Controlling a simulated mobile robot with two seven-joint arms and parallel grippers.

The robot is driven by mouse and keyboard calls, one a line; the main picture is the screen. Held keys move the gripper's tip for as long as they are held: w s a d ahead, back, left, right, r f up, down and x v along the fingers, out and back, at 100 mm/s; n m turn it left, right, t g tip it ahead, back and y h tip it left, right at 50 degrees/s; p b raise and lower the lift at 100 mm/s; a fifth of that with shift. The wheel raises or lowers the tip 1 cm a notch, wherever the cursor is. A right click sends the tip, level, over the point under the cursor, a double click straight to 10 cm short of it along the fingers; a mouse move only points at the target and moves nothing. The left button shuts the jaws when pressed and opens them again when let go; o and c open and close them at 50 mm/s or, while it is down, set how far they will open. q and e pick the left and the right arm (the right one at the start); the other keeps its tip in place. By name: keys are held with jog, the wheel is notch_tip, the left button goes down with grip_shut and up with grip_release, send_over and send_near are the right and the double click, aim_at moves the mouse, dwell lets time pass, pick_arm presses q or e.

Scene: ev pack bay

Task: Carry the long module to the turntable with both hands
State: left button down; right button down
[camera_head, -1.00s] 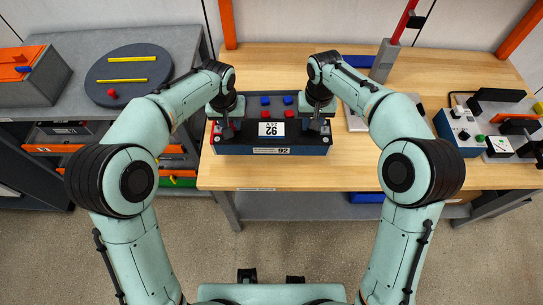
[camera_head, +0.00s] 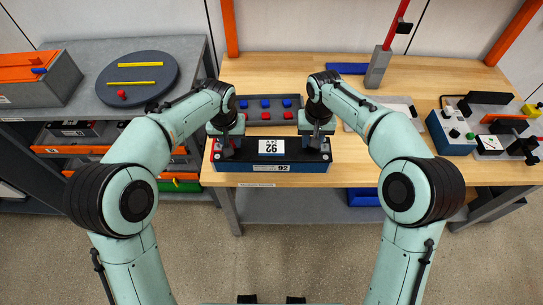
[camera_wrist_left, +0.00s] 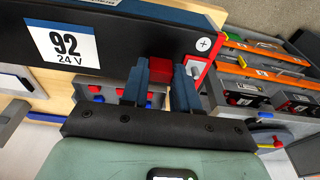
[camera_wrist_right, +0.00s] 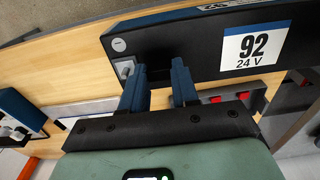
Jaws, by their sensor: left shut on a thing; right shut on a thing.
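The long module (camera_head: 270,165) is a black-topped, blue-sided bar labelled 92, 24 V. It lies crosswise at the workbench's front edge; I cannot tell whether it clears the top. My left gripper (camera_head: 229,150) is shut at its left end, with a red piece (camera_wrist_left: 160,69) between the fingers in the left wrist view. The turntable (camera_head: 112,92) is a dark grey disc with two yellow strips and a red knob, on the left bench.
A grey tray (camera_head: 290,115) with red and blue pegs lies behind the module. An orange-and-grey box (camera_head: 62,82) stands left of the turntable. A control box (camera_head: 452,133) and a fixture stand at the right. Open floor (camera_head: 285,245) lies in front of the workbench.

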pick_arm(q)
jog(key=shift+s+r, duration=0.15)
pick_arm(e)
jog(key=shift+s+r, duration=0.15)
pick_arm(q)
jog(key=shift+w, duration=0.3)
pick_arm(e)
jog(key=shift+w, duration=0.25)
